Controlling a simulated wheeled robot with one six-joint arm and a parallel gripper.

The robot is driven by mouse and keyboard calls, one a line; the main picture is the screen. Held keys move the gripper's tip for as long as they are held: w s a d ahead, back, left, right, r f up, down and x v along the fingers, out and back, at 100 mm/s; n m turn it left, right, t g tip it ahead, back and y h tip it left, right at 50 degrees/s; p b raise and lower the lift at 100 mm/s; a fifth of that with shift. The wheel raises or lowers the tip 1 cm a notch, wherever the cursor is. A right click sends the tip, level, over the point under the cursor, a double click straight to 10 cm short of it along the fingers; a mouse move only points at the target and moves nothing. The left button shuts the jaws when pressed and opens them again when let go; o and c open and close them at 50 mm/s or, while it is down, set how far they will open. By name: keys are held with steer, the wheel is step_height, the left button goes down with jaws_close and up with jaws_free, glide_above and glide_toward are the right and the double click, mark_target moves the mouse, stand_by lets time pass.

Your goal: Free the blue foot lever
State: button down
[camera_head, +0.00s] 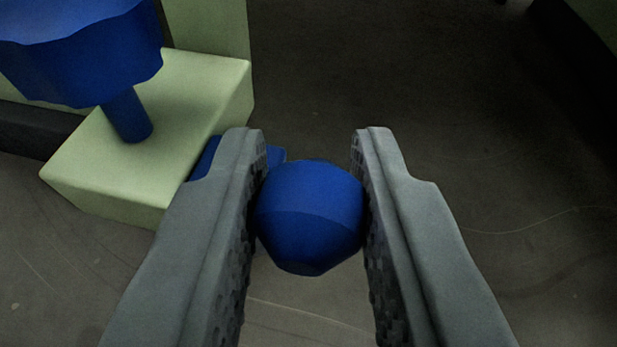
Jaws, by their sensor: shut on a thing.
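My gripper (308,145) is in the middle of the camera view, with its two grey padded fingers pointing away from me. It is shut on a faceted blue ball-shaped knob (310,215), and both fingers touch its sides. Just behind the knob, a flat blue part (205,158) shows partly beside the left finger, close to the green block. This looks like part of the blue foot lever. How the knob joins it is hidden by the knob and the finger.
A pale green block (190,100) stands at the left, close to my left finger. A large blue knob (85,50) on a blue stem rises from it. The dark scuffed floor (450,120) is clear to the right. A dark edge runs along the upper right.

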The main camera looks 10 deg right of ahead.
steer(key=shift+f, duration=0.1)
steer(key=c, duration=1.2)
jaws_free()
steer(key=shift+c, duration=0.2)
steer(key=v, duration=1.7)
steer(key=shift+s, duration=0.2)
steer(key=shift+a, duration=0.15)
